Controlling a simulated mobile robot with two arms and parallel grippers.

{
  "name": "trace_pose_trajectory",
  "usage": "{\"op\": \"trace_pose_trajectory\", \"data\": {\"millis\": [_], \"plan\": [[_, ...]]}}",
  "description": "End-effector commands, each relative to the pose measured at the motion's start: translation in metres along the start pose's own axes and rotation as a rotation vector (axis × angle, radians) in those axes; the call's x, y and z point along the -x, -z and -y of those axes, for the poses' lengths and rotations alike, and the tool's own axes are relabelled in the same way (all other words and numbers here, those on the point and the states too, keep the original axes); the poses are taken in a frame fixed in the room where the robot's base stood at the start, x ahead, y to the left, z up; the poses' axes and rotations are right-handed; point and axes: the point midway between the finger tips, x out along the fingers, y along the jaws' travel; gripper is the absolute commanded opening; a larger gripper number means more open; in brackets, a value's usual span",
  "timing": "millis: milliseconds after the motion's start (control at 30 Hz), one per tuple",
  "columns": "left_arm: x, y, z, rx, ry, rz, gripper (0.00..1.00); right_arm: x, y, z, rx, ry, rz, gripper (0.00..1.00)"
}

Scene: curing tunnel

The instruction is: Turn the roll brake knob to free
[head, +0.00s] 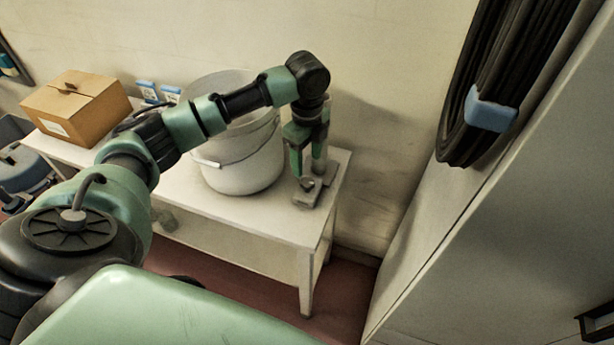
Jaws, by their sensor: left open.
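My left gripper (315,184) points down over the right end of the white table (270,238), beside the bucket. Its two grey fingertips are apart and I see nothing held between them. I cannot tell whether the fingertips touch the tabletop. I cannot make out a roll brake knob anywhere in this view. My right gripper is not in view.
A white bucket (240,165) with a wire handle stands on the table, partly behind my left arm. A cardboard box (75,105) is at the left. Black cables (485,75) with a blue clip (491,111) hang at the right above a large pale panel (500,200).

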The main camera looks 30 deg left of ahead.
Motion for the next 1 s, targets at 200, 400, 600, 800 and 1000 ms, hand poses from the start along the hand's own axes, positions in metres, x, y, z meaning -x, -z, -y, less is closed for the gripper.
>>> {"op": "trace_pose_trajectory", "data": {"millis": [200, 400, 600, 800, 1000], "plan": [[-0.030, 0.000, -0.001, 0.002, -0.005, 0.000, 0.56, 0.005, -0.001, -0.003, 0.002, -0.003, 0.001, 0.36], [-0.060, 0.000, -0.001, 0.001, -0.002, 0.000, 0.56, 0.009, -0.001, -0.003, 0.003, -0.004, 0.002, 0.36], [-0.074, 0.000, 0.000, 0.002, 0.000, 0.001, 0.56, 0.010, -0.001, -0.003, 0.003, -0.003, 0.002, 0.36], [-0.075, 0.000, 0.000, 0.001, 0.001, 0.001, 0.56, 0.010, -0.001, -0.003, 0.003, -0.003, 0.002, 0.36], [-0.075, 0.000, 0.000, 0.001, 0.001, 0.001, 0.15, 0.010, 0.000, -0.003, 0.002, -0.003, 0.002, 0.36]]}}
